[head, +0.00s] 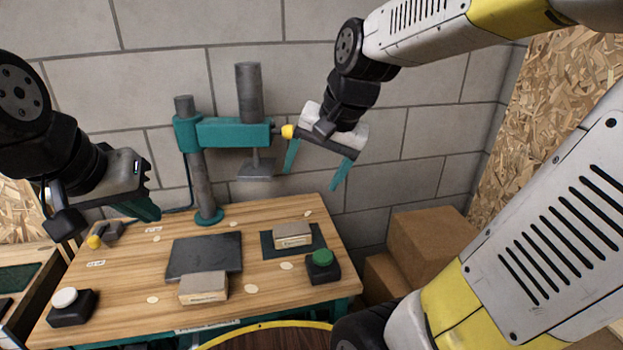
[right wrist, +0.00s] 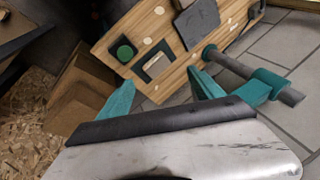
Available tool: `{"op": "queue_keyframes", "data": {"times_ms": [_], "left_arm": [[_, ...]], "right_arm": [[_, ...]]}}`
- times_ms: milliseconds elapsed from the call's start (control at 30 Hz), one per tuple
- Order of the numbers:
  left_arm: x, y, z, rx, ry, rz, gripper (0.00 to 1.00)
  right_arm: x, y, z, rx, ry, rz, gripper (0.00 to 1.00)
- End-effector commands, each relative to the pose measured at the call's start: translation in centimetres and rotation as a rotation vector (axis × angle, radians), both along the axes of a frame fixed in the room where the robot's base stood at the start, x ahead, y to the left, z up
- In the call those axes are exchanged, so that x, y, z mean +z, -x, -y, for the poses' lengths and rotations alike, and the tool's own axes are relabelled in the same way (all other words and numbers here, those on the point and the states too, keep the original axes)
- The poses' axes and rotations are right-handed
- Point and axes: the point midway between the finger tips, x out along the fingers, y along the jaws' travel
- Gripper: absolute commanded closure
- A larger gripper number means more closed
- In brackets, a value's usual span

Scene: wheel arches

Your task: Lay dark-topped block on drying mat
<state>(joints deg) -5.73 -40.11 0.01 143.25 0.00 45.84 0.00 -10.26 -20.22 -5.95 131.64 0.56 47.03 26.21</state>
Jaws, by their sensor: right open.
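One pale wooden block (head: 203,287) with a grey-brown top sits at the front of the bench, at the near edge of a dark slate-grey mat (head: 204,254). A second block (head: 292,235) lies on a smaller dark green mat (head: 312,247) to the right; it also shows in the right wrist view (right wrist: 155,65). I cannot tell for sure which block is the dark-topped one or which mat is the drying mat. My right gripper (head: 315,168) is open and empty, high above the bench's back right. My left gripper (head: 143,207) hangs above the bench's left side; its fingers overlap.
A teal press (head: 225,132) stands at the back of the bench (head: 130,270). A green button box (head: 322,266) is at the right, a white button box (head: 70,306) at the front left. Cardboard boxes (head: 430,245) stand on the right. A side table with a green panel (head: 20,278) is far left.

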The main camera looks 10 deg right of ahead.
Motion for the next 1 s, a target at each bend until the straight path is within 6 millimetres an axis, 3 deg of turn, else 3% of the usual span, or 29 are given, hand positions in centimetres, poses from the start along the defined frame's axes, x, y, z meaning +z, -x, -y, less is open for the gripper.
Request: {"op": "queue_keyframes", "data": {"times_ms": [100, 300, 1000], "left_arm": [[0.0, 0.0, 0.0, 0.0, 0.0, 0.0, 1.0], [0.0, 0.0, 0.0, 0.0, 0.0, 0.0, 1.0], [0.0, 0.0, 0.0, 0.0, 0.0, 0.0, 1.0]], "right_arm": [[1.1, 3.9, 0.2, 0.176, 0.087, 0.128, 0.24], [1.1, 7.3, 0.3, 0.358, 0.205, 0.241, 0.24], [1.1, 7.9, 0.3, 0.394, 0.231, 0.261, 0.24]]}}
